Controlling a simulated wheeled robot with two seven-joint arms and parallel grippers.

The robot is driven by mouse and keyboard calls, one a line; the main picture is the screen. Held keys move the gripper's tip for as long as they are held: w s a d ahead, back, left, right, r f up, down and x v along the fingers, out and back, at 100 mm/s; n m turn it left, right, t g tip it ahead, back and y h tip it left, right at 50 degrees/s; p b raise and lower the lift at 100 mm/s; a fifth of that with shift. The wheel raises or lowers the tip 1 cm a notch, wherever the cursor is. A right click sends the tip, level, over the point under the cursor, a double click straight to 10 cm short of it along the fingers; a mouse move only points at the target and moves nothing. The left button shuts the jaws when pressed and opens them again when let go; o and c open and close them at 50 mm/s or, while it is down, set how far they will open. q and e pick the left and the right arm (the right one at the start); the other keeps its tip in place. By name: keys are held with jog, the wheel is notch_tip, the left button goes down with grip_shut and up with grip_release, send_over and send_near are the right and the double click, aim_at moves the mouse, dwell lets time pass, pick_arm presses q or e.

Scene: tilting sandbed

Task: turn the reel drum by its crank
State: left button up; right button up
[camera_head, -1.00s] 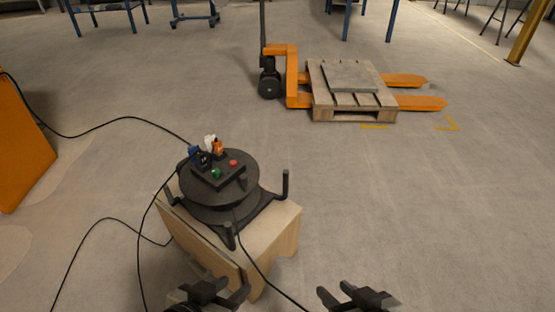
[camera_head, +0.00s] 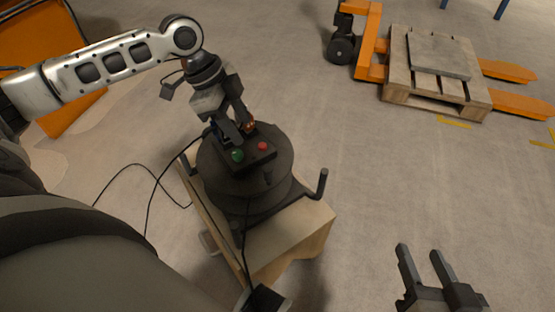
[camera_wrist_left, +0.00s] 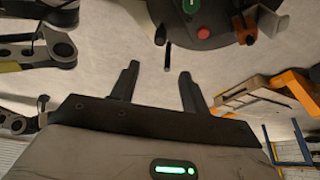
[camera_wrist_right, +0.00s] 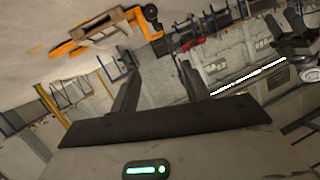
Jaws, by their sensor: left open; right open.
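The black reel drum (camera_head: 215,175) lies flat on a stand with upright posts. A box with a green button (camera_head: 238,156) and a red button (camera_head: 262,146) sits on top. A short dark peg, apparently the crank handle (camera_head: 268,179), stands near the drum's front edge; it also seems to show in the left wrist view (camera_wrist_left: 160,36). My left gripper (camera_head: 231,134) is open, pointing down over the box's left and back side; contact cannot be told. The left wrist view shows nothing between its fingers (camera_wrist_left: 158,70). My right gripper (camera_head: 419,249) is open and empty, right of the drum.
The stand is on a wooden box (camera_head: 300,235). A stand post (camera_head: 322,182) rises on the right. Black cables (camera_head: 150,195) run from the drum across the floor. An orange pallet jack (camera_head: 371,45) with a wooden pallet (camera_head: 435,103) stands back right. Floor between is clear.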

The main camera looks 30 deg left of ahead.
aim_at(267, 168)
pick_arm(q)
jog(key=b+x, duration=0.6)
jog(key=x, duration=0.8)
jog(key=shift+f, duration=0.2)
jog(key=shift+d+f, duration=0.2)
jog(key=shift+f, duration=0.25)
pick_arm(e)
jog(key=shift+w+a+r+m+t+y, duration=0.2)
jog(key=shift+a+r+m+t+y, duration=0.7)
jog(key=shift+r+m+y, duration=0.25)
jog(key=shift+f, duration=0.1)
pick_arm(q)
grip_shut()
